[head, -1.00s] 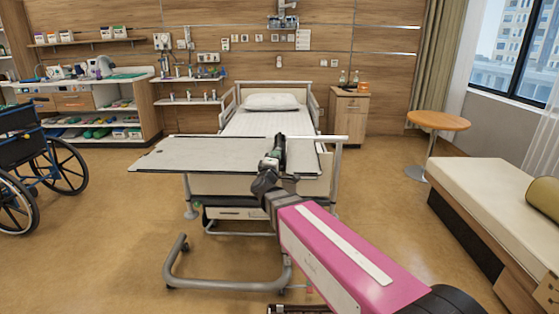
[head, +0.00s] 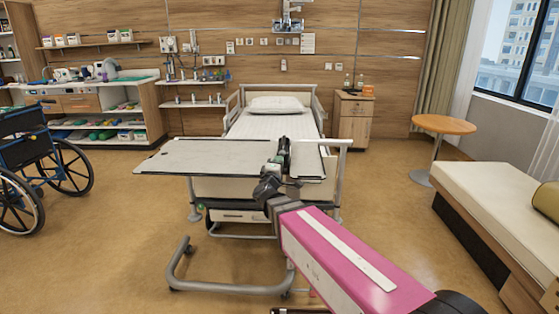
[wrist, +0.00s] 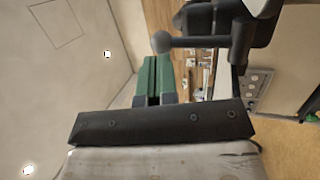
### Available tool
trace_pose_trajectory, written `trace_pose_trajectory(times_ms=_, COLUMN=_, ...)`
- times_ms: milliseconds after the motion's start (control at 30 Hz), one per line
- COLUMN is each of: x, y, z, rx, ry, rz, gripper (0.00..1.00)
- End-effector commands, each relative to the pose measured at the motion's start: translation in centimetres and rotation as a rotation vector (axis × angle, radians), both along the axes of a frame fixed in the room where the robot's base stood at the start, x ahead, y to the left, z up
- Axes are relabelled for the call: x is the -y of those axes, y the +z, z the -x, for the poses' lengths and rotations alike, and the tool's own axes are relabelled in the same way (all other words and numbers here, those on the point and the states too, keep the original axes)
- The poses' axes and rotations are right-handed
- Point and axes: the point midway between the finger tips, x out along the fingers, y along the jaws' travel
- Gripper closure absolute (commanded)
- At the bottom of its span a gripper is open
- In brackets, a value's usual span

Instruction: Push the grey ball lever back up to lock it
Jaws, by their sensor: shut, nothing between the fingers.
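The grey ball lever (wrist: 161,42) shows near the top of the wrist view. Its dark rod runs right from the ball into a black mechanism (wrist: 250,32); the picture is turned, with the ceiling on the left and floor on the right. My gripper (wrist: 155,60) is shut and empty, its two green fingers side by side. The ball appears just beyond the fingertips, slightly to their right; I cannot tell whether they touch. In the head view my gripper (head: 284,142) is above the right part of the overbed table (head: 200,155). I cannot make out the lever there.
The bed (head: 250,122) stands behind the table. The table's curved floor frame (head: 225,288) is low in front. A wheelchair (head: 45,165) is at left, a couch (head: 490,200) at right, and a round table (head: 443,125) behind it. Open floor lies between.

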Motion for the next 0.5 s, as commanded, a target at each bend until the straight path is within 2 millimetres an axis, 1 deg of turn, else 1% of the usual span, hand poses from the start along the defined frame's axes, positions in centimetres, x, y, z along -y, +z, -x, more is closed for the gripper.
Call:
trace_pose_trajectory(times_ms=33, x=-0.1, y=-0.2, z=1.2, rx=-0.001, ry=0.001, rz=0.0, gripper=1.0)
trace_pose_trajectory(times_ms=300, x=-1.1, y=-1.7, z=5.9, rx=-0.001, ry=0.002, rz=0.0, gripper=1.0)
trace_pose_trajectory(times_ms=500, x=-1.6, y=-2.4, z=8.0, rx=0.0, ry=0.001, rz=0.0, gripper=1.0)
